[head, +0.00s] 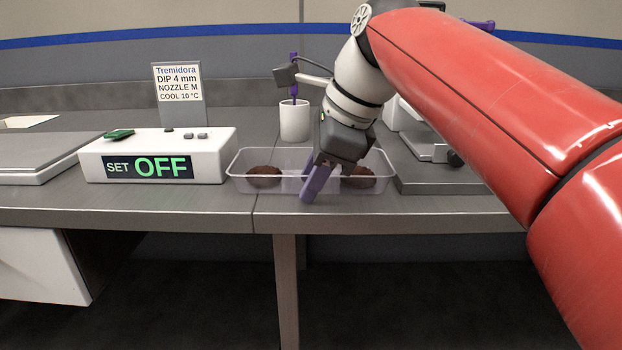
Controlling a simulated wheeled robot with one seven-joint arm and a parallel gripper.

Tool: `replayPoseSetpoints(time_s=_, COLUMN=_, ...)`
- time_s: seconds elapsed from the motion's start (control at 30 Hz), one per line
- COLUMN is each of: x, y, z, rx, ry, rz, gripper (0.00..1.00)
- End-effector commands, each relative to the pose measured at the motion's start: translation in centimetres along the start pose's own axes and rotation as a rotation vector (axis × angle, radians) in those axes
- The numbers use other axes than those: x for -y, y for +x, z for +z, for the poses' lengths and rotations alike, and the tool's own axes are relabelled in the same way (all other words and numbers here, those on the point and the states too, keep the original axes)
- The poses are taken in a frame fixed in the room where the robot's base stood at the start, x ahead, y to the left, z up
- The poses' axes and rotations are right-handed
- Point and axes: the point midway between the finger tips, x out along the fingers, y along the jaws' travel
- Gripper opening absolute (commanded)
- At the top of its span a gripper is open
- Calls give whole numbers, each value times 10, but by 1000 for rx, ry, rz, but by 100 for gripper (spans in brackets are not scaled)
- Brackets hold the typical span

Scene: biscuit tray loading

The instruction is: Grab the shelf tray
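A clear plastic tray (240,182) stands on the grey counter near its front edge. A brown round biscuit (264,176) lies in its left part and another brown biscuit (358,177) in its right part. My gripper (314,184) reaches down from the upper right to the middle of the tray. Its purple finger overlaps the tray's front wall and hides part of the middle. Only one finger shows clearly, so I cannot tell the gap between the fingers or whether they touch the tray.
A white box (215,143) with a display reading "SET OFF" stands left of the tray. Behind are a white cup (295,122) with a purple tool and a sign (179,110). A grey-based device (445,183) stands close on the right. The counter edge is just in front.

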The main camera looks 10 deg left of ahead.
Motion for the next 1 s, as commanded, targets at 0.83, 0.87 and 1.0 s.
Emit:
replayPoseSetpoints(time_s=0.83, x=1, y=-3, z=1, rx=0, ry=0, rz=-1, gripper=0)
replayPoseSetpoints(time_s=0.87, x=2, y=-5, z=2, rx=0, ry=0, rz=-1, gripper=0)
replayPoseSetpoints(time_s=1.0, x=6, y=-18, z=8, rx=1, ry=0, rz=-1, gripper=0)
